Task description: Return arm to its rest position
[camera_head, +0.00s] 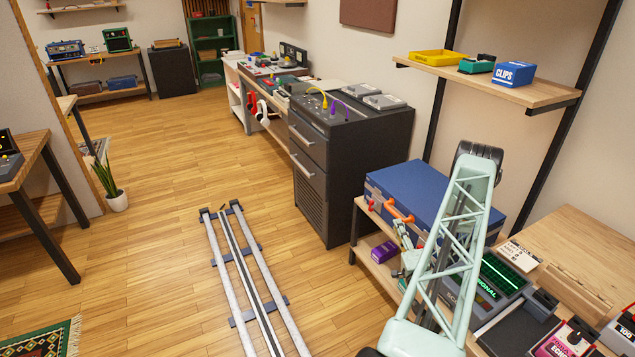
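My pale green lattice arm rises from the bottom centre to a dark elbow joint at the upper right, in front of the workbench. My gripper (402,268) seems to show only in part, as small dark and pale pieces left of the arm, by the bench's left edge. The arm hides much of that area. I cannot tell whether its fingers are open or shut, or whether they hold anything.
A blue case (425,188) with an orange handle lies on the workbench (575,228). A purple pedal (384,251) sits on a lower shelf. A green-lit device (502,274) and several pedals are near the arm. A dark cabinet (345,165) stands behind. Floor around the rail (240,270) is clear.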

